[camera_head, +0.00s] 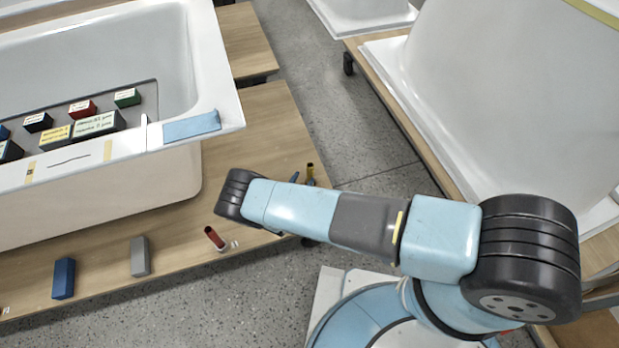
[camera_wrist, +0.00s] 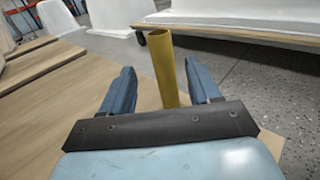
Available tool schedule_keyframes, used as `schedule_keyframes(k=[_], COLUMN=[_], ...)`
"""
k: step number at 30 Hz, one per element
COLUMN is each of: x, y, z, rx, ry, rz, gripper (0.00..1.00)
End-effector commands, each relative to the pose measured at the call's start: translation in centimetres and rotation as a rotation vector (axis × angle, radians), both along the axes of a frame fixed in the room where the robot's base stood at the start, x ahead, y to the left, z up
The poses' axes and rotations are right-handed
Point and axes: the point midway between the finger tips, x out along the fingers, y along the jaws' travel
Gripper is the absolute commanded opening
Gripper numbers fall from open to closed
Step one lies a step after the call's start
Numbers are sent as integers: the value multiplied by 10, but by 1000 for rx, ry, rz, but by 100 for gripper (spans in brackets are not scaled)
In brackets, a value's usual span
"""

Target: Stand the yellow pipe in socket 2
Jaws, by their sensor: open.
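The yellow pipe (camera_wrist: 164,70) rises between the two blue fingers of my gripper (camera_wrist: 159,66) in the wrist view, with a visible gap on both sides. Its lower end is hidden behind the dark palm. In the head view only the upper part of the yellow pipe (camera_head: 310,171) shows, just beyond my arm and near the fingers of my gripper (camera_head: 302,178). My gripper is open and holds nothing. I cannot make out which socket is socket 2; small markings beside the red pipe are unreadable.
A red pipe (camera_head: 214,238) stands on the wooden platform (camera_head: 180,225) left of my arm. A grey block (camera_head: 140,256) and a blue block (camera_head: 63,278) stand further left. A white bathtub (camera_head: 110,188) with several labelled blocks is behind them. Another white shell (camera_head: 500,110) is at right.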

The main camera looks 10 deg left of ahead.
Motion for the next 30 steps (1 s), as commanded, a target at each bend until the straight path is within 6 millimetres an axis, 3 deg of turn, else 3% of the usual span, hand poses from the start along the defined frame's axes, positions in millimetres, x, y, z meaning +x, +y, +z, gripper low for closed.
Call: schedule_keyframes(k=[11, 21, 28, 30], x=[22, 62, 64, 64], y=[-7, -18, -18, -18], z=[2, 5, 5, 5], rx=[-1, 0, -1, -1], ry=[-1, 0, 0, 0], rz=[0, 1, 1, 1], gripper=[62, 62, 62, 56])
